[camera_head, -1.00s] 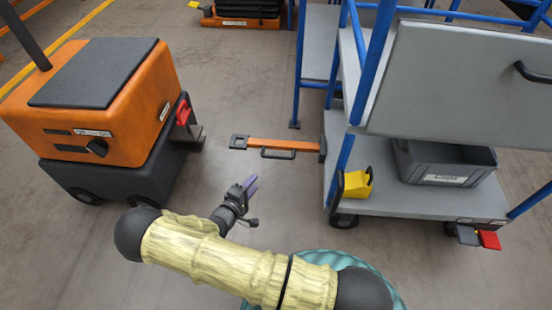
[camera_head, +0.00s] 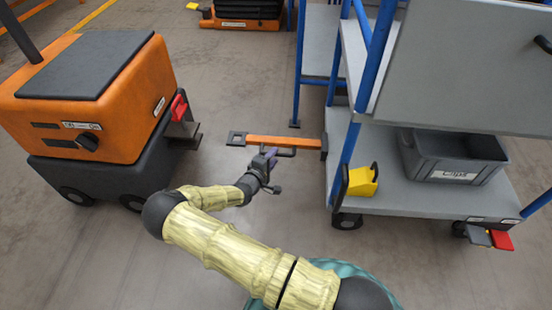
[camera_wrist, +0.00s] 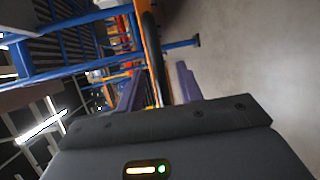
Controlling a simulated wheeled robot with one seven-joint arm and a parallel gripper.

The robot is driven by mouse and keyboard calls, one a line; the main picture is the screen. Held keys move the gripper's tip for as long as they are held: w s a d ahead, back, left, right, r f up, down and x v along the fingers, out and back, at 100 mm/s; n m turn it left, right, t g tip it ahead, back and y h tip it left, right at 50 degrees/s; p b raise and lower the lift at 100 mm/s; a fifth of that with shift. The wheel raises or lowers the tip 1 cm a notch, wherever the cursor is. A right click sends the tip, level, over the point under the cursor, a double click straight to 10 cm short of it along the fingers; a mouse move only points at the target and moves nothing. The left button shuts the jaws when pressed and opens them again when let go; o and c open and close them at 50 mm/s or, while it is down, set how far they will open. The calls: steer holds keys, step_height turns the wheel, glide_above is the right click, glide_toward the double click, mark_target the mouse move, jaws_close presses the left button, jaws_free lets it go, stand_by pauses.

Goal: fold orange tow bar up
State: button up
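The orange tow bar (camera_head: 282,141) sticks out level from the cart's left end, with a dark square eye (camera_head: 237,138) at its free end and a black handle (camera_head: 285,152) along its near side. My gripper (camera_head: 266,156) is at the left part of this handle. In the wrist view, my gripper (camera_wrist: 158,85) has its purple fingers apart. The black handle (camera_wrist: 152,45) runs into the gap between them, with the orange bar (camera_wrist: 141,35) just beyond. I cannot tell if the fingers touch the handle.
The blue-framed cart (camera_head: 340,200) stands at right, with a yellow block (camera_head: 362,181) and a grey bin (camera_head: 450,172) on its lower deck. An orange tugger (camera_head: 130,90) with a red coupling part (camera_head: 180,105) stands at left.

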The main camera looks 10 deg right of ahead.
mark_target(274, 145)
steer(key=shift+b+x, duration=0.35)
steer(key=shift+x, duration=1)
jaws_close()
steer(key=shift+d+r+p, duration=0.2)
steer(key=shift+p, duration=0.15)
